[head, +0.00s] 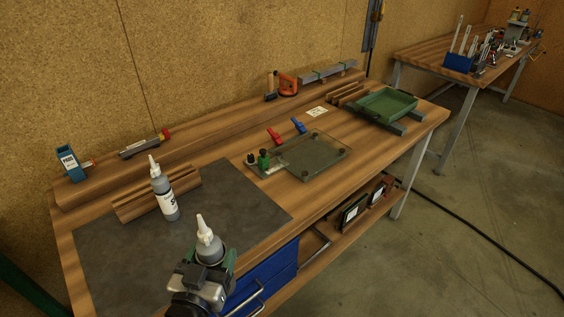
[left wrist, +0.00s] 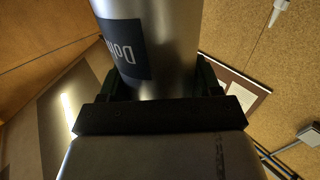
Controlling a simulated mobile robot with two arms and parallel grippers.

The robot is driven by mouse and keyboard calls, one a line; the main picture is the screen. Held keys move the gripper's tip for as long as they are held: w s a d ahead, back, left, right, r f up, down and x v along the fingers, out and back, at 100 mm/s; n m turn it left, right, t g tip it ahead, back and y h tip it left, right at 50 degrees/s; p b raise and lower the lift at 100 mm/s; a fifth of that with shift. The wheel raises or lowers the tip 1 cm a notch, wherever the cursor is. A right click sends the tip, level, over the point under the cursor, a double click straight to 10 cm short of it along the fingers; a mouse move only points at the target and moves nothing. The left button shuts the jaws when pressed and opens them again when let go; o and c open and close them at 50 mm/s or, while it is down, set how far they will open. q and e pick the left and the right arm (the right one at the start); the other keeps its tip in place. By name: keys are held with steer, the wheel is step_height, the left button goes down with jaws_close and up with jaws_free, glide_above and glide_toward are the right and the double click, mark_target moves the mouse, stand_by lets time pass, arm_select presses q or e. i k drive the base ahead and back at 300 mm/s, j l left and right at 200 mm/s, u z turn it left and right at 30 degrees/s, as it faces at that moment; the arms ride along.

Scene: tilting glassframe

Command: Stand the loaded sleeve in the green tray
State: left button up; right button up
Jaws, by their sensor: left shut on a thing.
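My left gripper (head: 207,264) is shut on a grey bottle (head: 209,246) with a white nozzle, held upright in front of the bench's front edge. In the left wrist view the bottle (left wrist: 172,50) fills the space between the fingers, its dark label partly cut off. The green tray (head: 387,104) lies at the far right end of the bench, far from this gripper; its visible floor looks empty. I cannot pick out a loaded sleeve for certain. My right gripper is not in view.
A second bottle (head: 164,190) stands by a grooved wooden block (head: 136,204) on the dark mat (head: 235,202). A glass plate (head: 318,158) lies mid-bench, with red and blue clamps (head: 275,136) behind it. Grooved wooden strips (head: 347,95) sit left of the tray.

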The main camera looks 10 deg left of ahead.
mark_target(387, 102)
steer(key=i+l+z, duration=0.1)
steer(key=i+l, duration=1.8)
steer(key=i, duration=0.15)
